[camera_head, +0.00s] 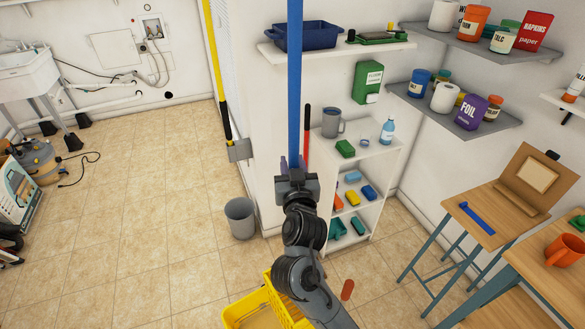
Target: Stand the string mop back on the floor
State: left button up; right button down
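A long blue pole (295,85), which looks like the mop's handle, stands nearly upright in the middle of the view and runs out of the top edge. My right gripper (297,176) is closed around it at its lower visible part. The arm comes up from the bottom, right of centre. The mop's string head is not visible; the gripper and arm cover what lies below the grip. A yellow bucket (243,312) stands on the floor at the bottom, partly behind my arm. My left gripper is not in view.
A grey bin (240,215) stands left of the pole. A white shelf unit (375,155) with cups and coloured blocks is close on the right. A wall shelf (395,47) is behind the pole. Wooden tables (485,205) stand at right. The tiled floor (140,220) at left is mostly clear.

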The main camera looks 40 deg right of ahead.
jog(key=shift+r, duration=0.1)
jog(key=c, duration=1.5)
grip_release()
grip_shut()
jog(key=shift+r+p, duration=0.1)
jog(key=shift+p, duration=0.2)
